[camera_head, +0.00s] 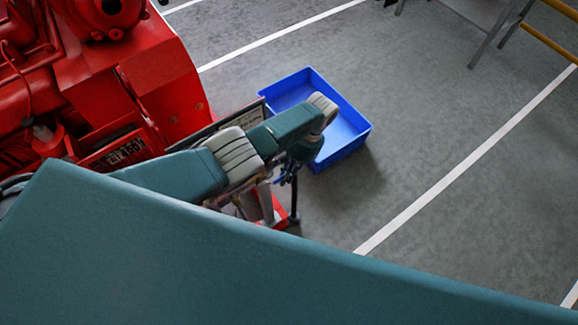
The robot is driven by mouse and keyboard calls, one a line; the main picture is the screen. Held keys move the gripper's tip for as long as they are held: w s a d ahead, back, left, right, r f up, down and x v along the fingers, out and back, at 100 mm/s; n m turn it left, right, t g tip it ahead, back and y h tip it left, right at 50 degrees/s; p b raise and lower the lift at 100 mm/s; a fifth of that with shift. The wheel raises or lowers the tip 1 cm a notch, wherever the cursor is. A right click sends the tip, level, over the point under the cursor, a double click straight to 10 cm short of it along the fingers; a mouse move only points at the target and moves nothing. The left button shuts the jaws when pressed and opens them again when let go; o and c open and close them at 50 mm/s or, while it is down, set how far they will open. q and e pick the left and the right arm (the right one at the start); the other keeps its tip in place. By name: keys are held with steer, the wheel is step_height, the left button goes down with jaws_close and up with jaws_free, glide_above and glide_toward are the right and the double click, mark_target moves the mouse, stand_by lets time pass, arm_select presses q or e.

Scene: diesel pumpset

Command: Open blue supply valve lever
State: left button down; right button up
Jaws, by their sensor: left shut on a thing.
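My left arm reaches in from the left, past the red machine, and bends down at its wrist. My left gripper (289,177) hangs below the wrist, small and dark, beside the near edge of the blue bin. It is shut on a small bluish part, which looks like the blue supply valve lever (286,181). The fingers and wrist hide most of this part, so I cannot tell the lever's angle. A dark upright post (294,205) stands just below the gripper. My right gripper is not in view.
The red diesel pumpset (165,85) fills the upper left. A blue open bin (355,130) sits on the grey floor behind the wrist. A panel with a label (250,118) stands behind the arm. Grey table legs (490,45) and a yellow rail (550,42) are upper right. Floor at right is clear.

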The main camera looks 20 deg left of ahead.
arm_select(q)
steer(key=shift+f, duration=0.15)
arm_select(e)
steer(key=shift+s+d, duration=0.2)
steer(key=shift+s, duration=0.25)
arm_select(q)
steer(key=c, duration=1.8)
jaws_free()
steer(key=shift+o, duration=0.2)
steer(key=v, duration=1.2)
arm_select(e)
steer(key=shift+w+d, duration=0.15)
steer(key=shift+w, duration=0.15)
